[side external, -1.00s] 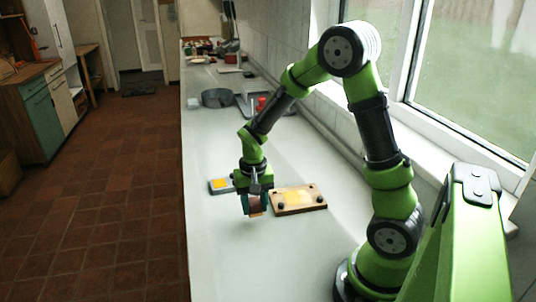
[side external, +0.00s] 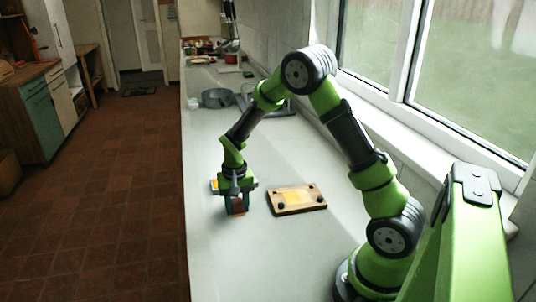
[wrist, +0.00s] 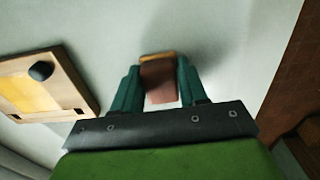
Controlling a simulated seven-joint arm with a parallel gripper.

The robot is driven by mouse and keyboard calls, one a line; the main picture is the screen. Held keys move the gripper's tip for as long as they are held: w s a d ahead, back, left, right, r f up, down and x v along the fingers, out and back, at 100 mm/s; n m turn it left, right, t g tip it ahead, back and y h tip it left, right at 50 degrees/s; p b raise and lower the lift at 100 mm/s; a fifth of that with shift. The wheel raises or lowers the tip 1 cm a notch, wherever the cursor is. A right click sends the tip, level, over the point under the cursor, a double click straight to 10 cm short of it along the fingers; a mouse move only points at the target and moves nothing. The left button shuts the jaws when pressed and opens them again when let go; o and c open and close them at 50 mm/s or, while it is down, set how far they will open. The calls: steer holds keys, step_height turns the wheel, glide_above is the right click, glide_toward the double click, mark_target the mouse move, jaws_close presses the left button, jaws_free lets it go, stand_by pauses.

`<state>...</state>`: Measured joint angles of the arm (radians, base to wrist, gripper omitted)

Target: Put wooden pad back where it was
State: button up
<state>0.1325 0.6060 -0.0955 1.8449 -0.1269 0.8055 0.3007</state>
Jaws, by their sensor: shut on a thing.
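My gripper (side external: 236,205) is shut on a small wooden pad (side external: 238,207), a block with a reddish-brown face and a light wooden edge. In the wrist view the pad (wrist: 160,83) sits between the two dark green fingers, its wooden edge outward. It is held over the pale counter, left of a wooden board (side external: 290,207). The board has a yellow square and dark knobs; it also shows at the left of the wrist view (wrist: 68,80). A grey plate with a yellow square (side external: 214,185) is partly hidden behind my gripper. Any gap under the pad is unclear.
The counter (side external: 225,265) is clear in front of my gripper. A grey round pan (side external: 216,98) and a dark tray stand farther back, with more kitchenware at the far end. The counter's left edge drops to a tiled floor; a wall and window line the right.

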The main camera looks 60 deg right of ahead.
mark_target(237, 203)
steer(key=shift+f, duration=0.15)
steer(key=o, duration=0.9)
steer(key=shift+o, duration=0.2)
step_height(237, 203, up, 12)
steer(key=s+a+r+n+t+y, duration=0.1)
steer(key=s+a+r+n+t, duration=0.1)
steer(key=s+a+r, duration=0.4)
steer(key=s+a+r+n+t+y, duration=0.1)
steer(key=s+a+r+n+t, duration=0.2)
steer(key=s, duration=0.8)
steer(key=a+r+t, duration=0.2)
steer(key=a+r, duration=0.1)
steer(key=shift+s, duration=0.25)
steer(key=shift+r, duration=0.15)
